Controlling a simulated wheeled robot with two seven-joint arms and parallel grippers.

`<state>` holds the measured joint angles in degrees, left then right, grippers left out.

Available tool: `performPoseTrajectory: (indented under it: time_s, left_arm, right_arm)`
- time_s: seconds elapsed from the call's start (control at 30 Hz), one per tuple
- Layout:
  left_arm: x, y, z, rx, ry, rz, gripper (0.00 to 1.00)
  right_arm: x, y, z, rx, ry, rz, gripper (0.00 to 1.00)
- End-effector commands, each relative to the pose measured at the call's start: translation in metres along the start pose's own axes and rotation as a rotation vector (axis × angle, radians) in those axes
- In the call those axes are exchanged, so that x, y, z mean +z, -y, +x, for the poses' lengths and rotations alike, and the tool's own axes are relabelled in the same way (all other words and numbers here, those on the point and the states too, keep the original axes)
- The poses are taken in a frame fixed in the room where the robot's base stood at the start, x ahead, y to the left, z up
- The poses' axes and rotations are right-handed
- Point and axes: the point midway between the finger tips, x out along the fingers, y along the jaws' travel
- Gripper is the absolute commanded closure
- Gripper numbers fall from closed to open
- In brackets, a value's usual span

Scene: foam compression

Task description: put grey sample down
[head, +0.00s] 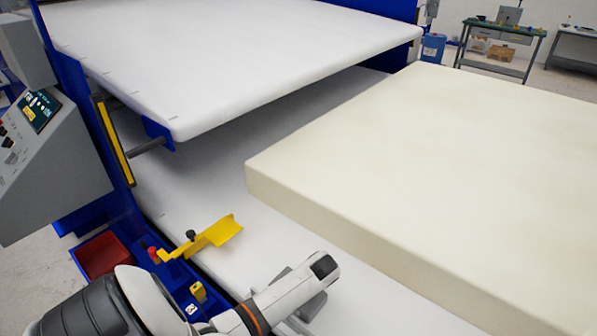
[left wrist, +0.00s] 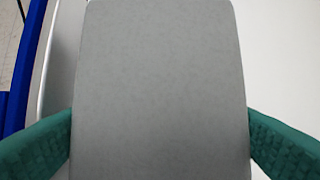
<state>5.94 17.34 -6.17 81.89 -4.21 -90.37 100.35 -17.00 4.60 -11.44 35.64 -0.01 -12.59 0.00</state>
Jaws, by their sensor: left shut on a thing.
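The grey sample (left wrist: 160,70) is a flat, pale grey slab with rounded corners that fills the middle of the left wrist view. My left gripper (left wrist: 160,132) is shut on it, with a green padded finger at its left and right sides. Whether the sample touches a surface below is unclear. My right gripper is in neither view.
A large cream foam block (head: 440,160) lies over the right of the lower plate. The press's upper white plate (head: 230,50) hangs above. A yellow bracket (head: 215,235), a red bin (head: 102,256) and a control panel (head: 45,150) are at the left.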

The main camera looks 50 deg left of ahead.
Motion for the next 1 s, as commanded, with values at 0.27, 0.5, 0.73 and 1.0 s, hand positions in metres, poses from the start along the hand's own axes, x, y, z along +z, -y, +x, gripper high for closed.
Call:
performPoseTrajectory:
  time_s: [0.27, 0.5, 0.73, 1.0]
  left_arm:
    - [-0.002, 0.000, 0.006, -0.001, 0.001, -0.001, 0.41]
    - [-0.003, 0.000, 0.009, 0.000, 0.001, -0.001, 0.09]
    - [-0.003, 0.000, 0.009, 0.000, 0.001, -0.001, 0.00]
    - [-0.003, 0.001, -0.013, -0.004, -0.001, -0.001, 0.00]
  right_arm:
    - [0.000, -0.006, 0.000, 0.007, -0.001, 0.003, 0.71]
    - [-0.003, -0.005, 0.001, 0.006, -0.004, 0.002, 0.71]
    - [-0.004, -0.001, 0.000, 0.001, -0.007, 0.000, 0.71]
    - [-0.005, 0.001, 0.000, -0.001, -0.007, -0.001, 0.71]
